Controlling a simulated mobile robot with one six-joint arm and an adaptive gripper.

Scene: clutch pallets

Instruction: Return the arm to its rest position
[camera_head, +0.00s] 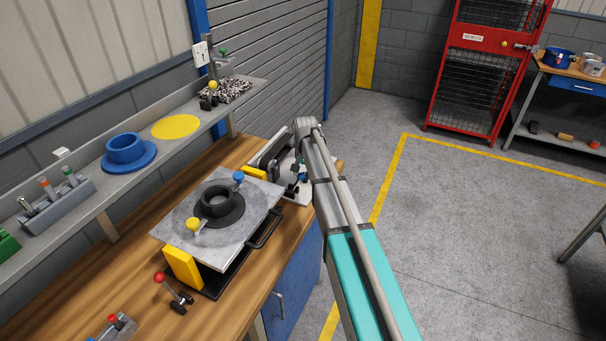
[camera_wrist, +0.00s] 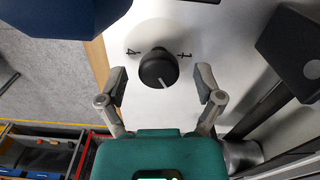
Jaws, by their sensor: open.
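My arm (camera_head: 345,225) stretches out over the right side of the wooden bench, its far end beside a white panel (camera_head: 293,192) at the bench's back end. In the wrist view my gripper (camera_wrist: 160,82) is open, with one finger on each side of a round black knob (camera_wrist: 158,68). The knob has a pale pointer line and sits on the white panel, with dark marks beside it. Gaps show between the knob and both fingers. I cannot tell the height of the fingers over the panel. The head view does not show the fingers clearly.
A grey plate (camera_head: 180,232) with a black ring (camera_head: 217,202) and yellow and blue clamps stands on the bench (camera_head: 130,265). A shelf (camera_head: 85,190) along the wall holds a blue flanged part (camera_head: 127,152) and a yellow disc (camera_head: 176,127). The floor to the right is open, before a red cage (camera_head: 480,75).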

